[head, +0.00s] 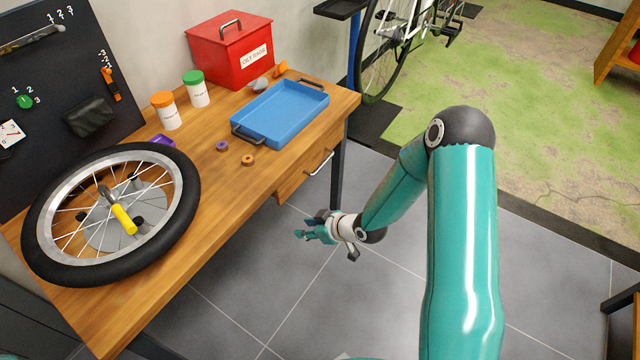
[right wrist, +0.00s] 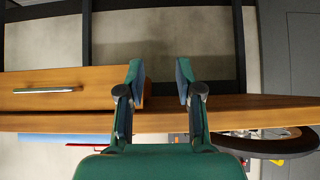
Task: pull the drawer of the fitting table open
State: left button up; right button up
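The fitting table (head: 225,185) is wooden, and its drawer (head: 293,184) sits under the front edge, looking shut. The drawer's silver bar handle (head: 320,163) is on its front. The right wrist view, which looks upside down, shows the drawer front (right wrist: 20,98) and handle (right wrist: 43,90) at the left. My right gripper (head: 305,230) is in front of the table, below and apart from the handle. In the right wrist view my right gripper (right wrist: 159,70) has its two fingers apart with nothing between them; the handle is left of them. My left gripper is out of view.
A bicycle wheel (head: 188,205), blue tray (head: 265,130), red box (head: 215,62) and two jars stand on the table. A table leg (head: 337,178) is near the drawer. The grey tiled floor (head: 240,310) before the table is clear.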

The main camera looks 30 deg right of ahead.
jog(key=w+d+f+n+t+b, duration=0.1)
jog(key=w+d+n+t+b, duration=0.2)
jog(key=d, duration=0.4)
jog(key=n+t+y+b, duration=0.2)
jog(key=n+t+b, duration=0.1)
jog(key=n+b, duration=1.1)
send_near(324, 164)
pick_arm(q)
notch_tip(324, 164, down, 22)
jog(key=b, duration=0.1)
jog(key=shift+b, duration=0.4)
pick_arm(e)
jog(key=shift+n, duration=0.6)
jog(key=x, duration=1)
jog(key=shift+a+f, duration=0.1)
jog(key=shift+f, duration=0.2)
jog(key=shift+c, duration=0.2)
grip_shut()
